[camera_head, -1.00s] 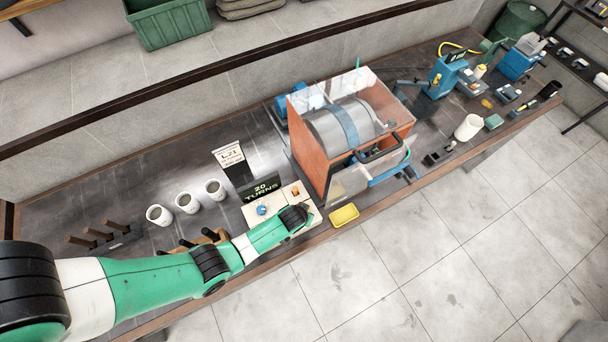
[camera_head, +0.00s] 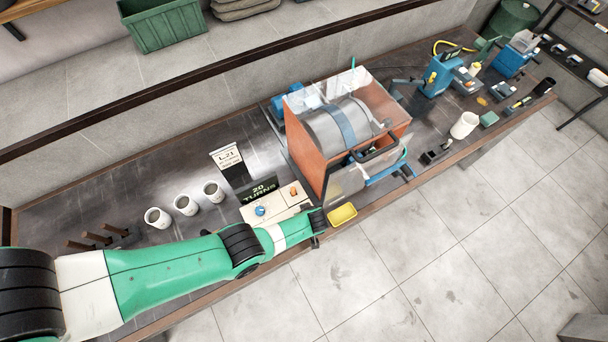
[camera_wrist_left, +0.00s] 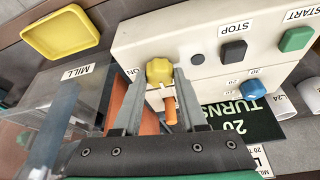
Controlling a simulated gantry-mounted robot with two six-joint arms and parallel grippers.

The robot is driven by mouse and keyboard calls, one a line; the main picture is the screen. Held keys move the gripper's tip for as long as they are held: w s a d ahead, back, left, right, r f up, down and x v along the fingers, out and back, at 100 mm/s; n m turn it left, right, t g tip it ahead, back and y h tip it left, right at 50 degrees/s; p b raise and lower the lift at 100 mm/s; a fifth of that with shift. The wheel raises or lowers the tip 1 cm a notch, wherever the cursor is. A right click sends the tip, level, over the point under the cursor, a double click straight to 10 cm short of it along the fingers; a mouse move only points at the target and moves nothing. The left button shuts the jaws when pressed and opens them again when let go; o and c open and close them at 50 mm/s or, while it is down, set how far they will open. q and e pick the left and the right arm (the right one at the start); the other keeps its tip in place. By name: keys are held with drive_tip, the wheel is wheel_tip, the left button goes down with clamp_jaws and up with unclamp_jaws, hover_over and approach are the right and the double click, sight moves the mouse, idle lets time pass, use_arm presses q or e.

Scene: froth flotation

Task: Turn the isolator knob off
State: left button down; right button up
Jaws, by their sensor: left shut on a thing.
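The control panel (camera_head: 278,207) is a pale box on the bench, partly covered by my left arm in the head view. In the left wrist view, where its labels are upside down, the isolator knob (camera_wrist_left: 159,71) is yellow and sits beside an ON label (camera_wrist_left: 132,71). My left gripper (camera_wrist_left: 160,80) has a finger on each side of the yellow knob and is shut on it. An orange piece (camera_wrist_left: 168,108) shows between the fingers. In the head view the fingers are hidden by my arm. My right gripper is not in view.
Black STOP (camera_wrist_left: 233,50) and green START (camera_wrist_left: 295,39) buttons and a blue dial (camera_wrist_left: 252,90) share the panel. A yellow tray (camera_head: 342,215) lies to its right. The orange mill (camera_head: 325,140) stands close behind it. White cups (camera_head: 186,205) stand to the left.

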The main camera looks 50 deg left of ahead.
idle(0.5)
use_arm(q)
drive_tip(key=shift+c, duration=2.3)
unclamp_jaws()
drive_tip(key=shift+r, duration=0.15)
